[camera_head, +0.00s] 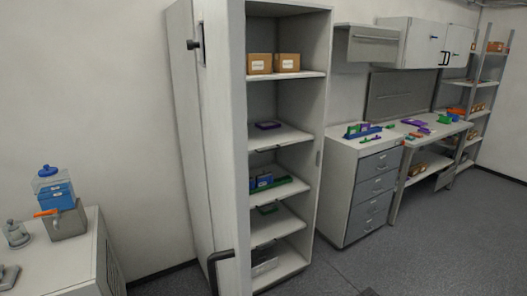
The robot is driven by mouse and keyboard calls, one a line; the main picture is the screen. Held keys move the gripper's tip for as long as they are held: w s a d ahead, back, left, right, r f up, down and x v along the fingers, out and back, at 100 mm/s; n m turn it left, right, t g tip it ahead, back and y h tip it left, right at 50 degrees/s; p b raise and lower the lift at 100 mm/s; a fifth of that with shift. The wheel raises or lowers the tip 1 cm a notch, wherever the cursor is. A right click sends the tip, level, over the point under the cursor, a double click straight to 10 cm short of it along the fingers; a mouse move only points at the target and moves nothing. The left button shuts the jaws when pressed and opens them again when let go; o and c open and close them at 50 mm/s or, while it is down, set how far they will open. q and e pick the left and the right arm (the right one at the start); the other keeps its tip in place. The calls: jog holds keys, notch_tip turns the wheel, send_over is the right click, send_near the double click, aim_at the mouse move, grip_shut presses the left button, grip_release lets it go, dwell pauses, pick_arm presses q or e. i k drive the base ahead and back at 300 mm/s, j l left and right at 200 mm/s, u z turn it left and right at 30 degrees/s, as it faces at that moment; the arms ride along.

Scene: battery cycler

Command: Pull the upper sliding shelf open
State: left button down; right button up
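A tall grey cabinet (316,100) stands in the middle of the view with its front open and several shelves inside. The top visible shelf (304,74) carries two cardboard boxes. The shelf below it (290,137) carries a flat purple item (267,125) and has a dark mark under its front edge. A lower shelf (285,193) holds blue and green items. The shelves look pushed in, but I cannot tell for certain which of them slide. Neither of my grippers is in view.
The cabinet's door panel (239,150) hides the shelves' left ends. A black handle (219,262) is low in front. A white cabinet (75,265) with a blue container (55,190) stands left. A drawer unit (345,200) stands right. The floor (430,240) at right is clear.

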aim_at(259, 141)
jog(key=l, duration=0.7)
jog(key=i+l, duration=0.15)
jog(key=l, duration=0.2)
jog(key=i+l, duration=0.1)
jog(key=l, duration=0.25)
jog(key=i+l, duration=0.15)
jog(key=l, duration=0.2)
jog(key=i+l, duration=0.35)
jog(key=i, duration=0.2)
jog(key=i+l, duration=0.4)
jog(key=i, duration=0.2)
